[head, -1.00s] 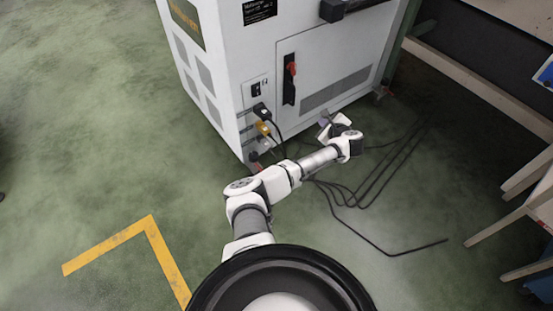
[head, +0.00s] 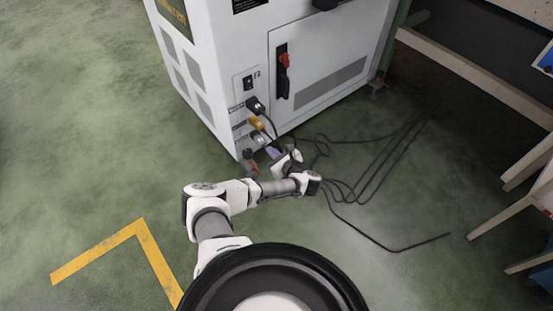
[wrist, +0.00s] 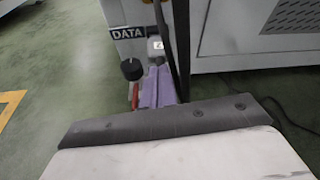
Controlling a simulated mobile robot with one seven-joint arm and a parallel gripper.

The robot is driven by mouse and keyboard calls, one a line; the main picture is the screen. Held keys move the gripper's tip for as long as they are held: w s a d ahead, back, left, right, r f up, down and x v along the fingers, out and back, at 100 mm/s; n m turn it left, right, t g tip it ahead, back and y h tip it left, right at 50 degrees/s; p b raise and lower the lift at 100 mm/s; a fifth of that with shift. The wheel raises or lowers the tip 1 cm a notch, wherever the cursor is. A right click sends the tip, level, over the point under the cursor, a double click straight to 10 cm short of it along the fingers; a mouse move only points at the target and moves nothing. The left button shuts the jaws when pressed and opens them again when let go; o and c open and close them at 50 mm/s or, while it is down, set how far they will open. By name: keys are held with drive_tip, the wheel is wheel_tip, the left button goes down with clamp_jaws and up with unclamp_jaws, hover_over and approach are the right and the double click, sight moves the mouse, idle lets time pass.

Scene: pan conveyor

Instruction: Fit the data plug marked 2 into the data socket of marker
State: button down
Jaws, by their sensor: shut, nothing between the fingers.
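A grey-white plug (head: 258,139) sits at the lowest row of connectors on the white cabinet's corner; its number is too small to read. In the wrist view, a black label reading DATA (wrist: 128,33) is on the grey panel, with a small pale tag (wrist: 155,43) lower right of it whose marking I cannot read. My gripper (head: 272,153) is just below and right of the grey-white plug. Its purple fingers (wrist: 158,88) are shut and empty, beside a dark cable (wrist: 181,40). I cannot tell whether they touch the cable. The socket opening is hidden.
A black plug (head: 256,105) and an orange plug (head: 257,123) sit above, with cables hanging down. A black knob (wrist: 131,68) and a red part (wrist: 134,97) are left of my fingers. Loose black cables (head: 375,175) lie on the floor at right. Floor at left is clear.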

drive_tip(key=shift+b+x, duration=0.75)
drive_tip(key=shift+x, duration=0.5)
drive_tip(key=shift+w+a, duration=0.1)
drive_tip(key=p+v, duration=0.8)
drive_tip(key=v, duration=0.8)
drive_tip(key=shift+s+d+f, duration=0.25)
drive_tip(key=shift+f, duration=0.05)
